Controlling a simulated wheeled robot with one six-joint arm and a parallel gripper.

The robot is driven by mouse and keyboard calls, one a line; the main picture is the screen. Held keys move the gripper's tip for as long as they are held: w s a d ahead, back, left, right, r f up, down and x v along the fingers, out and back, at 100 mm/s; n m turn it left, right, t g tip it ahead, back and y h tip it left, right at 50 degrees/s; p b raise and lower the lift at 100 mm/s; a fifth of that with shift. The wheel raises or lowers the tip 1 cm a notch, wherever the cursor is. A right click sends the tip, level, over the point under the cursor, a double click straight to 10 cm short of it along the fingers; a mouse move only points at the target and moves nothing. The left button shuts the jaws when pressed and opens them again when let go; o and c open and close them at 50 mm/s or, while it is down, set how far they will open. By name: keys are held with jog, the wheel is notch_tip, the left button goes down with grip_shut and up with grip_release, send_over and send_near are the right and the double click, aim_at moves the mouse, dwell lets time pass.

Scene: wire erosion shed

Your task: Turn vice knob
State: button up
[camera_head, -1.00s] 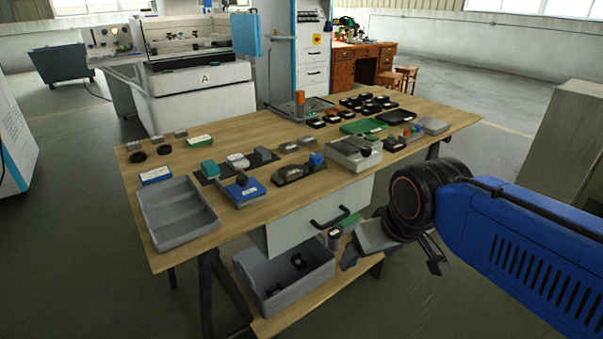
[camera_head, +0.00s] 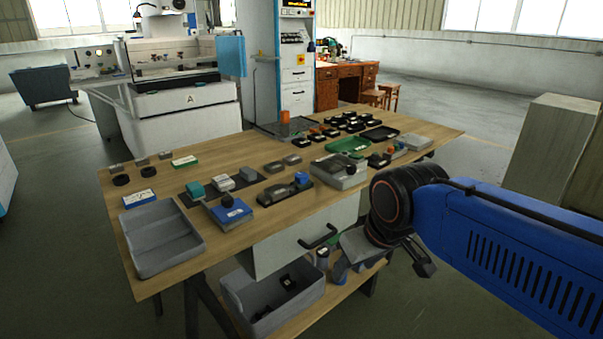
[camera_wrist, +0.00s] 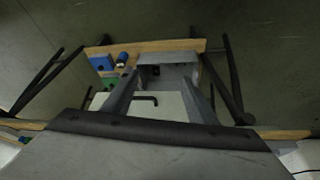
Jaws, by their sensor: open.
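My gripper (camera_head: 392,258) hangs in front of the workbench's right front, beside the drawer, at about its height and below the bench top. In the wrist view its two fingers (camera_wrist: 162,102) stand apart with nothing held between them. On the bench top, a dark device with a blue knob-like top (camera_head: 287,190) sits near the front edge. Left of it is a blue block with a black knob (camera_head: 231,212). Right of it is a grey box with a dark knob (camera_head: 338,171). I cannot tell which of these is the vice. My gripper touches none of them.
The wooden bench (camera_head: 268,218) has a drawer with a black handle (camera_head: 318,237), also in the wrist view (camera_wrist: 146,97). A grey tray (camera_head: 158,240) lies at its left end. A grey bin (camera_head: 262,311) stands on the lower shelf. A tall block (camera_head: 556,150) stands right; floor between is clear.

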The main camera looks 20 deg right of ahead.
jog(key=w+r+n+g, duration=0.1)
jog(key=w+r+n, duration=0.4)
jog(key=w+r, duration=0.35)
notch_tip(320, 180, up, 14)
jog(key=n+g, duration=0.4)
jog(key=n, duration=1)
send_over(302, 175)
notch_tip(302, 175, down, 18)
jog(key=shift+w+r, duration=0.15)
jog(key=shift+r, duration=0.05)
jog(key=c, duration=1.1)
